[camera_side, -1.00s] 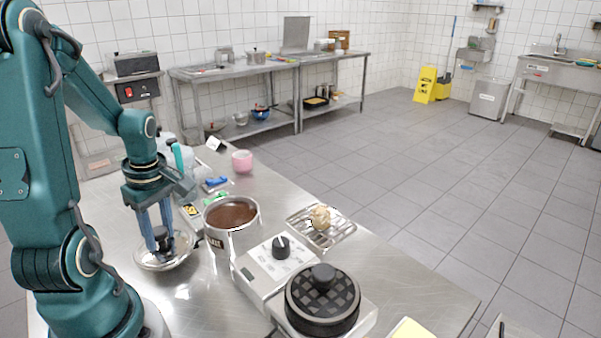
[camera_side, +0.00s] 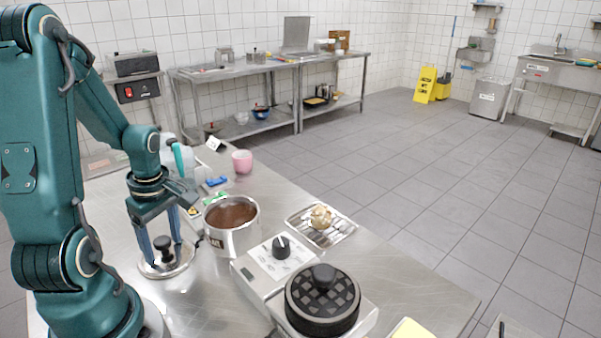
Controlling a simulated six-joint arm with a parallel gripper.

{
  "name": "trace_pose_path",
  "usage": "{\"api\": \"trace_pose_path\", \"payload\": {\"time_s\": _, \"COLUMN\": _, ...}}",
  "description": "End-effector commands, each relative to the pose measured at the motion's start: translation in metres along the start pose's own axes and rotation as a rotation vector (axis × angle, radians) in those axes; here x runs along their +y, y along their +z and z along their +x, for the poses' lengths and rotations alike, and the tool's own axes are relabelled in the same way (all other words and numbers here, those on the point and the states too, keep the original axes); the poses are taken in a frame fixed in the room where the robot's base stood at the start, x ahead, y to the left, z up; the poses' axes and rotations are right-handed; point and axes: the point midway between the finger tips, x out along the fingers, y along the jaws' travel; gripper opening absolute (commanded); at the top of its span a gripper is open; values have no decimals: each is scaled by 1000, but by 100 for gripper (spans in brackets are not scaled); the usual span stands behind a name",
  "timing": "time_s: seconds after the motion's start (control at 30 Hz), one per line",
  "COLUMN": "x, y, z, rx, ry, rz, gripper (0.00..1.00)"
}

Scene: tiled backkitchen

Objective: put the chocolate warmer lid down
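The chocolate warmer lid (camera_side: 183,263), a round metal disc with a black knob (camera_side: 163,245), lies flat on the steel table left of the warmer. My gripper (camera_side: 163,252) is above it, pointing down, with its two blue fingers spread on either side of the knob. A gap shows between the fingers and the knob, so the gripper looks open. The chocolate warmer (camera_side: 236,240), a metal pot of brown chocolate, stands uncovered to the right of the lid.
A white unit with a dial (camera_side: 274,259) and a black waffle iron (camera_side: 322,303) stand at front right. A wire rack (camera_side: 336,232) holds a pale brown item (camera_side: 321,216). A pink cup (camera_side: 242,162) and bottles stand behind. Bare table (camera_side: 200,310) lies in front.

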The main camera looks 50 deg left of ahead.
Motion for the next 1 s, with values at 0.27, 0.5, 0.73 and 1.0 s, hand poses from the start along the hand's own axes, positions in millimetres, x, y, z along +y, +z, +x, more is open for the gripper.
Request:
{"api": "trace_pose_path", "payload": {"time_s": 0.27, "x": 2, "y": -2, "z": -19, "rx": 6, "ry": 6, "rz": -1, "gripper": 71}}
{"api": "trace_pose_path", "payload": {"time_s": 0.5, "x": 2, "y": -1, "z": -62, "rx": 5, "ry": 10, "rz": 0, "gripper": 71}}
{"api": "trace_pose_path", "payload": {"time_s": 0.73, "x": 2, "y": -1, "z": -100, "rx": 3, "ry": 8, "rz": 0, "gripper": 71}}
{"api": "trace_pose_path", "payload": {"time_s": 1.0, "x": 1, "y": 1, "z": -122, "rx": 1, "ry": 6, "rz": 15, "gripper": 71}}
